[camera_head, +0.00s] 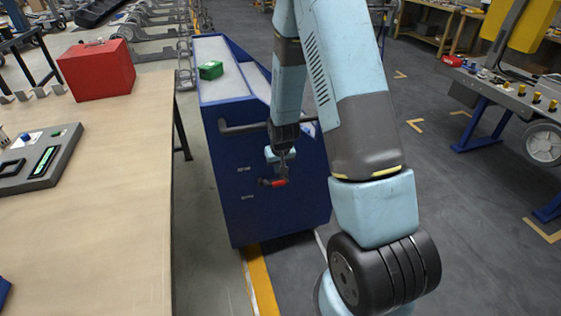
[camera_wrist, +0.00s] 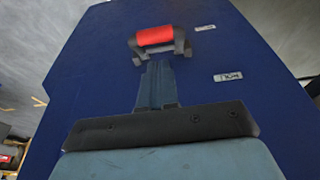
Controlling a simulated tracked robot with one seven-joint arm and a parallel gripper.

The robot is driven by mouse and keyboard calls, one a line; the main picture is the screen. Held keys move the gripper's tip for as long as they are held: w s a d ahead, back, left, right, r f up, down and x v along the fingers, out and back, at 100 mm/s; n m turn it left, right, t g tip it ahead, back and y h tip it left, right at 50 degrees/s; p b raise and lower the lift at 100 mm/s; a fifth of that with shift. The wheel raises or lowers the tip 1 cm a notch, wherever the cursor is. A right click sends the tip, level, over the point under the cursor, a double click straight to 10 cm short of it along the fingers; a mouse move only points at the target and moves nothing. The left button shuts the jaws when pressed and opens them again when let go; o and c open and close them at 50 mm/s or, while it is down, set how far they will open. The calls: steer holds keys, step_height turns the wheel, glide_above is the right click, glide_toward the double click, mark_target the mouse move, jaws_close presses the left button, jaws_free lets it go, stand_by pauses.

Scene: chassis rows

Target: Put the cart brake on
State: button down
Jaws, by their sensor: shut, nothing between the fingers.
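The blue cart (camera_head: 275,215) stands right of the wooden bench, its end panel facing me. The brake lever with a red grip (camera_head: 279,183) is on that panel; in the wrist view the red grip (camera_wrist: 155,36) lies across between dark arms. Two small pale labels are beside it, the upper (camera_wrist: 205,27) and lower (camera_wrist: 228,76) in the wrist view, their text hard to read. My gripper (camera_head: 284,166) is in front of the panel, close by the lever. In the wrist view its fingers (camera_wrist: 157,72) are together and empty, pointing at the lever; contact is unclear.
A dark push handle (camera_head: 240,128) juts from the cart above the lever, beside my arm. A green box (camera_head: 210,70) is on the cart top. The wooden bench (camera_head: 110,210) with a red box (camera_head: 97,70) is at left. Open floor lies right, before a grey workbench (camera_head: 500,90).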

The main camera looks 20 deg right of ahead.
mark_target(278, 183)
steer(key=shift+s+x, duration=0.2)
steer(key=shift+x, duration=0.65)
steer(key=shift+s+x, duration=0.2)
steer(key=shift+x, duration=0.6)
steer(key=shift+s+x, duration=0.2)
steer(key=shift+x, duration=0.65)
steer(key=shift+f, duration=0.15)
